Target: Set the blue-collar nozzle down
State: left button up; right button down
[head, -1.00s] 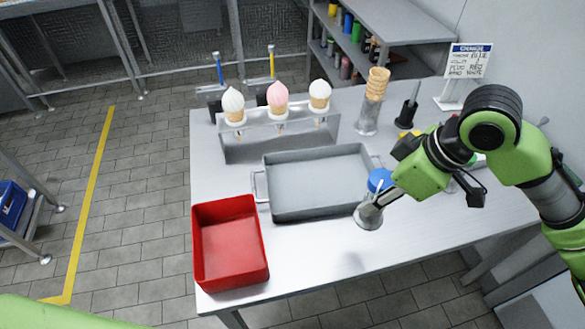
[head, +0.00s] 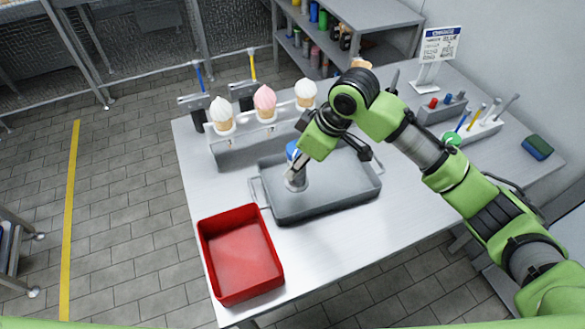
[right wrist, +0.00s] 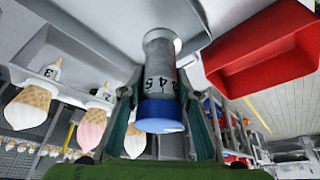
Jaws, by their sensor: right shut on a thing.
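The blue-collar nozzle (head: 296,181) is a grey metal piece with a blue collar. It is over the left part of the grey tray (head: 330,206); I cannot tell whether its lower end touches the tray floor. My right gripper (head: 299,162) is shut on it from above. In the right wrist view, the nozzle (right wrist: 160,82) sits between the fingers (right wrist: 160,118), with dark digits on its body and the blue collar nearest the camera. My left gripper is not in view.
A red bin (head: 240,257) stands front left of the tray. A rack (head: 232,156) with three ice-cream cones is behind the tray. A sign (head: 440,45), a tool block (head: 442,108) and a green-blue sponge (head: 537,147) are on the right. The front right tabletop is clear.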

jog(key=w+f, duration=0.1)
jog(key=f, duration=0.1)
jog(key=w+f+p, duration=0.1)
jog(key=f, duration=0.1)
jog(key=w+a+f, duration=0.1)
jog(key=f, duration=0.1)
jog(key=shift+w+a+f+p, duration=0.1)
jog(key=shift+w+f+p, duration=0.05)
jog(key=shift+f+p, duration=0.15)
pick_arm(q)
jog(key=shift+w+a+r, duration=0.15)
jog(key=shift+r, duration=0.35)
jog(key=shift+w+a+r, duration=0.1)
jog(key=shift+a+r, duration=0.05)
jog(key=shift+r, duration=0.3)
pick_arm(e)
jog(key=shift+f, duration=0.45)
jog(key=shift+f, duration=0.1)
jog(key=c, duration=1.6)
grip_release()
jog(key=shift+f, duration=0.1)
jog(key=shift+o, duration=0.2)
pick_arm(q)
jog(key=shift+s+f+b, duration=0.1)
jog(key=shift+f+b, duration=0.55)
pick_arm(e)
jog(key=v, duration=1.2)
